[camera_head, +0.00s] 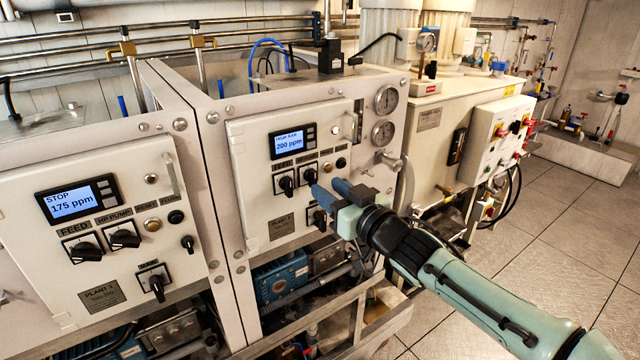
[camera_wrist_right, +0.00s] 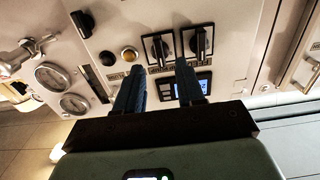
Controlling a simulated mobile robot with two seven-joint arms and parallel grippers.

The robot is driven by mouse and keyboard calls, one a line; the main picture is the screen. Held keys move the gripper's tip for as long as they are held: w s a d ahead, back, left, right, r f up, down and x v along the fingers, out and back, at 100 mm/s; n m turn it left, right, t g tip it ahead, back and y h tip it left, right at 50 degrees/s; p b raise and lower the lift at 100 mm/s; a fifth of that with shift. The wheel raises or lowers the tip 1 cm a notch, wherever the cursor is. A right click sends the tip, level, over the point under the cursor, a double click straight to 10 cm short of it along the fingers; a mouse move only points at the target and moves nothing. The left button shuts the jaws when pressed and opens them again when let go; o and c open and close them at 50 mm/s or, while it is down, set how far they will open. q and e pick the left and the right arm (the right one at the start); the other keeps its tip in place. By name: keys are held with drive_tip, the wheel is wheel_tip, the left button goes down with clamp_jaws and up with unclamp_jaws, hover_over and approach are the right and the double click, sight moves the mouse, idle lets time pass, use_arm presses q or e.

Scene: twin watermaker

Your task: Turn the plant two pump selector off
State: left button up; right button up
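The plant two panel (camera_head: 245,150) stands mid-picture in the head view, with a lit display (camera_head: 289,143) reading 200 ppm. Below it are the black feed selector (camera_head: 285,184) and pump selector (camera_head: 310,176), their handles roughly upright. In the wrist view, which shows the panel inverted, the pump selector (camera_wrist_right: 157,50) appears between my finger tips and the feed selector (camera_wrist_right: 200,42) to the right. My right gripper (camera_head: 325,186) is open and empty, its blue fingers pointing at the panel close to the pump selector; contact is unclear. My left gripper is out of view.
A third black selector (camera_head: 319,219) sits below, partly behind my fingers. The plant one panel (camera_head: 105,230) is at left, its display reading STOP. Two gauges (camera_head: 385,115) and a metal valve (camera_head: 391,161) stick out to the right. Open tiled floor (camera_head: 570,245) lies right.

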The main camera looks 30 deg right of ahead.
sight(315, 180)
drive_tip(key=shift+w+a, duration=0.15)
drive_tip(key=shift+w, duration=1.9)
clamp_jaws()
drive_tip(key=shift+n, duration=0.3)
drive_tip(key=n, duration=0.5)
drive_tip(key=n+b, duration=0.1)
drive_tip(key=n, duration=0.5)
drive_tip(key=shift+n, duration=0.4)
